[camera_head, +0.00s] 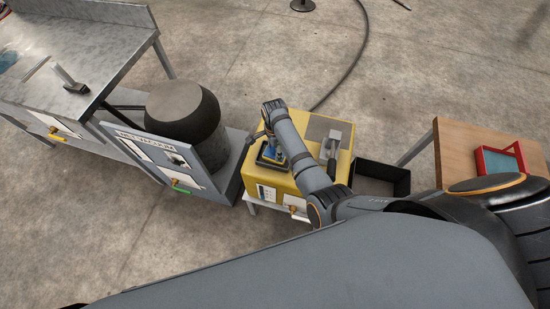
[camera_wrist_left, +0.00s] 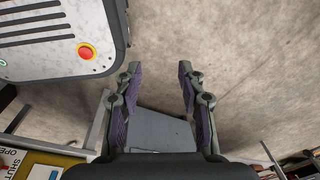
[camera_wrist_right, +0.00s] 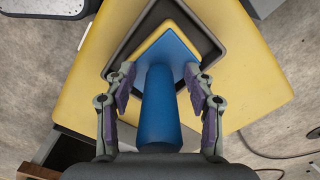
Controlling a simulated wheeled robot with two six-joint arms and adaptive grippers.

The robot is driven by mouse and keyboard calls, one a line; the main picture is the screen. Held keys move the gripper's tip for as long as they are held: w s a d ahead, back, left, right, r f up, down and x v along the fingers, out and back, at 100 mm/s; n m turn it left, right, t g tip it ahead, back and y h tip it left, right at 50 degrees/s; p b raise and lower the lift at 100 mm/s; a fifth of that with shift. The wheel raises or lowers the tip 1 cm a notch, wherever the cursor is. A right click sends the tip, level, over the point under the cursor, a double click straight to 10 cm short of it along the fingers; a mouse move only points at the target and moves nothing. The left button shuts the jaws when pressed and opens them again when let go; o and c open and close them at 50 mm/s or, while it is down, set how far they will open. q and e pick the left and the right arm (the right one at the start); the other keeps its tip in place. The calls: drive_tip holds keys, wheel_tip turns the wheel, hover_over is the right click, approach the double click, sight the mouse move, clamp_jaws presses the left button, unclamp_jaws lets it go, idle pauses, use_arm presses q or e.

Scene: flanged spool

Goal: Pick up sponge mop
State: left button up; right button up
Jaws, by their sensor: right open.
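The sponge mop (camera_wrist_right: 165,110) has a thick blue handle and a squarish blue head with a yellow edge. It sits in a dark tray (camera_wrist_right: 207,38) on top of a yellow box-shaped machine (camera_wrist_right: 75,85). My right gripper (camera_wrist_right: 160,75) is open, with one finger on each side of the blue handle; I cannot tell whether either touches it. In the head view my right arm partly covers the mop (camera_head: 270,153). My left gripper (camera_wrist_left: 157,72) is open and empty; it does not show in the head view.
A grey machine with a dark round drum (camera_head: 183,112) stands left of the yellow one. A black open bin (camera_head: 382,179) and a wooden table (camera_head: 465,140) with a red-framed tray (camera_head: 500,160) are on the right. A cable (camera_head: 350,70) crosses open floor behind.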

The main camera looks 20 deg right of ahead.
drive_tip(key=shift+r, duration=0.15)
drive_tip(key=shift+c, duration=1.4)
clamp_jaws()
use_arm(q)
drive_tip(key=shift+w+r, duration=0.15)
drive_tip(key=shift+w, duration=0.45)
drive_tip(key=shift+r, duration=0.1)
use_arm(e)
drive_tip(key=shift+r, duration=0.15)
